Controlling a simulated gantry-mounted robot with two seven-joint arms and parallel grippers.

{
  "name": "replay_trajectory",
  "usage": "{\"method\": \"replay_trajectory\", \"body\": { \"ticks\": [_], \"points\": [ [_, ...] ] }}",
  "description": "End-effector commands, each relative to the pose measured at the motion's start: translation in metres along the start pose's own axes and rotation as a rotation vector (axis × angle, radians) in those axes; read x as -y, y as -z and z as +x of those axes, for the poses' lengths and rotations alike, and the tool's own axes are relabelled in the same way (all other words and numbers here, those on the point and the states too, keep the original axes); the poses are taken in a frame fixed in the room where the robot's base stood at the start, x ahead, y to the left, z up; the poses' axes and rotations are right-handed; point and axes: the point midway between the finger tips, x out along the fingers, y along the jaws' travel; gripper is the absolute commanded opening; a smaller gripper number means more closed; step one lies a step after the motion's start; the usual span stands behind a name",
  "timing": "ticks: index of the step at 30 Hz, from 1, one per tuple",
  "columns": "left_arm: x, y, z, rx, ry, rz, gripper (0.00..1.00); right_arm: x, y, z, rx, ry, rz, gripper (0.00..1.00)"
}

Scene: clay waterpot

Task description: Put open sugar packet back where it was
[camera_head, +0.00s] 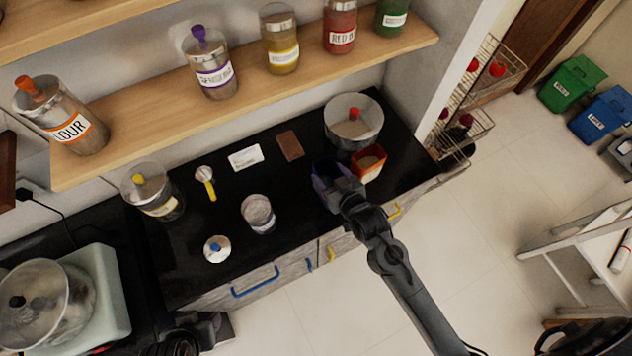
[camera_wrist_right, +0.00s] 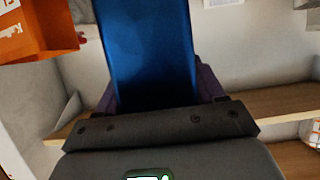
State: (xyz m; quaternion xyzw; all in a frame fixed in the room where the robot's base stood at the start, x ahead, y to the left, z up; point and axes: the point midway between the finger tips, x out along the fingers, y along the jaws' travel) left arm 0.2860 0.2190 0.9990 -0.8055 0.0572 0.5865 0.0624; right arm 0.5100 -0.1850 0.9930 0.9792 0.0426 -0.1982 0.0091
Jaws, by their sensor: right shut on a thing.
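My right gripper (camera_head: 343,194) is over the front right of the black counter. It is shut on a blue packet (camera_head: 322,172), which fills the middle of the right wrist view (camera_wrist_right: 150,50). The packet's print is not readable, and the gripper hides part of it. An orange packet (camera_head: 369,163) with an open top stands just right of it; an orange packet also shows at the upper left of the right wrist view (camera_wrist_right: 35,32). A dark shape at the bottom left of the head view looks like my left gripper (camera_head: 200,326); its jaws cannot be made out.
A pot with a red knob (camera_head: 353,121) stands behind the packets. A brown bar (camera_head: 290,145), white card (camera_head: 244,158), yellow-handled scoop (camera_head: 205,182), glass jar (camera_head: 258,213), blue-knobbed lid (camera_head: 216,248) and yellow-knobbed jar (camera_head: 152,191) are on the counter. Labelled jars line the shelf (camera_head: 150,118).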

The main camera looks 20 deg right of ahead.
Motion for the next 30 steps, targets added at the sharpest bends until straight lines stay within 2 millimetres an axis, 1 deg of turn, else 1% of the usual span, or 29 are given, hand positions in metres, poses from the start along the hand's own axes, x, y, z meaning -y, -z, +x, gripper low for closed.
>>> {"method": "replay_trajectory", "body": {
  "ticks": [1, 3, 7, 11, 14, 19, 23, 30],
  "points": [
    [0.001, 0.0, 0.001, 0.0, 0.002, 0.002, 0.51, 0.007, -0.001, 0.01, -0.004, 0.001, 0.004, 0.0],
    [0.001, 0.0, 0.001, 0.0, 0.004, 0.004, 0.51, 0.014, -0.004, 0.019, -0.003, 0.001, 0.002, 0.0],
    [0.002, 0.0, 0.001, -0.001, 0.005, 0.006, 0.51, 0.023, -0.008, 0.032, -0.003, -0.001, 0.002, 0.0],
    [0.002, 0.0, 0.002, -0.001, 0.005, 0.006, 0.51, 0.027, -0.009, 0.037, -0.003, -0.001, 0.0, 0.0],
    [0.002, 0.0, 0.002, -0.001, 0.005, 0.006, 0.51, 0.028, -0.014, 0.04, -0.002, -0.001, -0.001, 0.0],
    [0.001, -0.001, 0.004, -0.001, 0.003, 0.003, 0.51, 0.027, -0.034, 0.048, 0.0, -0.001, 0.0, 0.0],
    [0.0, -0.001, 0.004, -0.001, -0.001, -0.002, 0.51, 0.028, -0.045, 0.052, -0.002, 0.0, 0.0, 0.0],
    [-0.002, 0.0, 0.004, -0.002, -0.005, -0.006, 0.51, 0.027, -0.046, 0.053, -0.004, 0.0, 0.001, 0.0]
  ]
}}
